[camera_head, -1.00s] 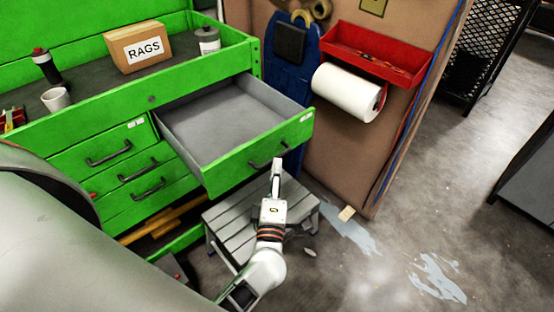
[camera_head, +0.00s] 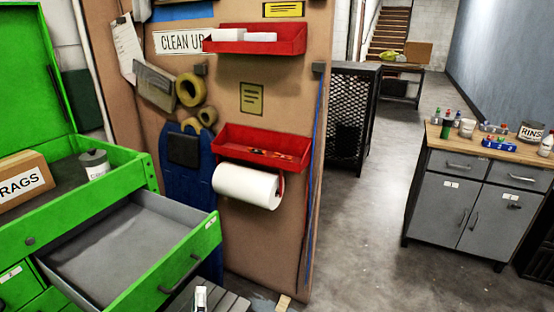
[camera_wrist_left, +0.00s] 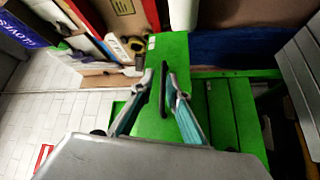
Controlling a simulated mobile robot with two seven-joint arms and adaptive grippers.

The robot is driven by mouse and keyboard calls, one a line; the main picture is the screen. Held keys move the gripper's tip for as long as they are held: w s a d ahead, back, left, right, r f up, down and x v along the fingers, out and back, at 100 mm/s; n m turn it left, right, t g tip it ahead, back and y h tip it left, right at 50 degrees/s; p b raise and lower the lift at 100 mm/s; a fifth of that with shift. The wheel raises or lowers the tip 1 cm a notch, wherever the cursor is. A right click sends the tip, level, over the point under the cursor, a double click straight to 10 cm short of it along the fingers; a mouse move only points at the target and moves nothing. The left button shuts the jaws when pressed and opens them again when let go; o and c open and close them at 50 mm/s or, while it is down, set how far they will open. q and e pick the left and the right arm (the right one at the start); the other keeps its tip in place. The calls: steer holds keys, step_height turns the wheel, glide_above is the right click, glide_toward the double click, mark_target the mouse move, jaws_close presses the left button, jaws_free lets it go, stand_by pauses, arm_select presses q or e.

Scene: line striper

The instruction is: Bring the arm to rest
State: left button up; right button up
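My left gripper (camera_head: 201,297) shows at the bottom edge of the head view, just below the front of the open green drawer (camera_head: 188,262). In the left wrist view, its two fingertips (camera_wrist_left: 160,76) are apart. The drawer's dark handle (camera_wrist_left: 163,92) shows between them in the picture; I cannot tell whether they touch it. The drawer is pulled out and its grey inside is empty. Most of my left arm is out of the head view. My right gripper is not in view.
A brown pegboard panel (camera_head: 287,142) with red trays and a paper towel roll (camera_head: 246,186) stands behind the drawer. A grey cabinet (camera_head: 460,196) with bottles on top stands at right. The floor between is clear.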

arm_select(q)
steer(key=s+f+m+g+h, duration=0.3)
steer(key=s+f+m+g, duration=0.1)
steer(key=s+f+m, duration=0.3)
steer(key=s+d+f+m+g+h, duration=0.1)
steer(key=s+f+m+g+h, duration=0.3)
steer(key=s+f+m, duration=0.3)
step_height(320, 180, down, 5)
steer(key=m, duration=0.7)
steer(key=shift+f+h, duration=0.2)
steer(key=shift+h, duration=0.1)
